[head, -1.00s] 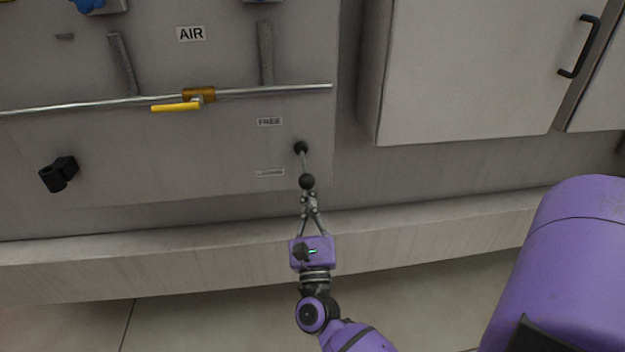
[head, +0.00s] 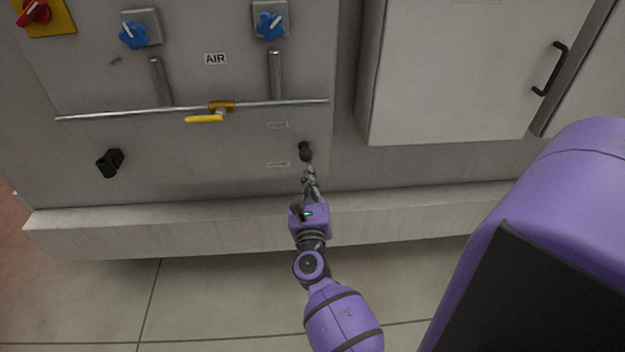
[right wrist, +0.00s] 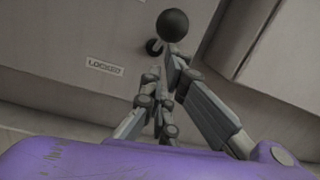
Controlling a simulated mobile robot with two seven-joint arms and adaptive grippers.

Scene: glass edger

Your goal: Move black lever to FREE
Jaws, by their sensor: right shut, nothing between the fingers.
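The black lever has a round black ball knob (head: 306,155) close to its pivot on the grey panel, so its rod is mostly hidden in the head view. The right wrist view shows the knob (right wrist: 172,25) large, standing out from the wall, with the pivot (right wrist: 154,47) behind it. The FREE label (head: 278,125) is above left of the lever, the LOCKED label (head: 278,163) below left. My right gripper (head: 310,169) is shut and empty just below the knob; whether its fingertips touch the lever is unclear. My left gripper is out of view.
A horizontal pipe with a yellow valve handle (head: 204,119) runs above the lever. A black knob (head: 110,163) is at left. A cabinet door (head: 450,75) stands right of the lever. A ledge (head: 150,228) runs along the panel's foot.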

